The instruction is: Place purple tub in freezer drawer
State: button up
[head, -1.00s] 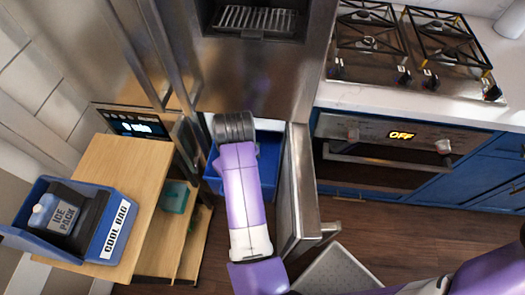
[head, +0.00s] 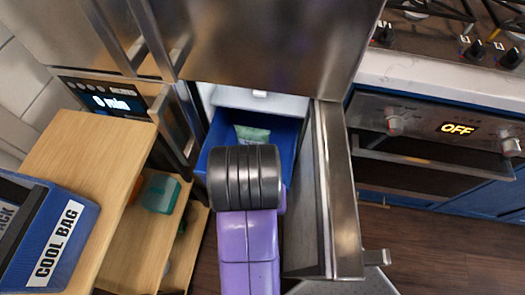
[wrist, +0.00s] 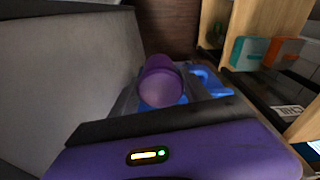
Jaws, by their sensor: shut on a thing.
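The purple tub (wrist: 160,84) shows in the wrist view, held by my gripper (wrist: 172,92), which is shut on it. In the head view, my arm hides the gripper and the tub. The freezer drawer (head: 286,135) is blue and pulled out below an upper steel front. A pale green packet (head: 252,134) lies inside at its back. My wrist is over the drawer's front part and hides much of its inside. The tub's height relative to the drawer cannot be told.
The open steel door (head: 335,190) stands close to the drawer's right. A wooden cart (head: 92,150) stands at left, with a blue cool bag (head: 62,240) on top and a teal box (head: 160,193) below. The oven (head: 430,150) is at right.

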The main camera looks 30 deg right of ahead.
jog(key=w+d+p, duration=0.7)
jog(key=w+d, duration=0.5)
jog(key=shift+w+f+b, duration=0.1)
jog(key=shift+f+b, duration=7.7)
jog(key=shift+f, duration=1.15)
jog(key=shift+f, duration=0.4)
jog(key=shift+f+b, duration=0.25)
jog(key=shift+b, duration=0.1)
jog(key=o, duration=1.6)
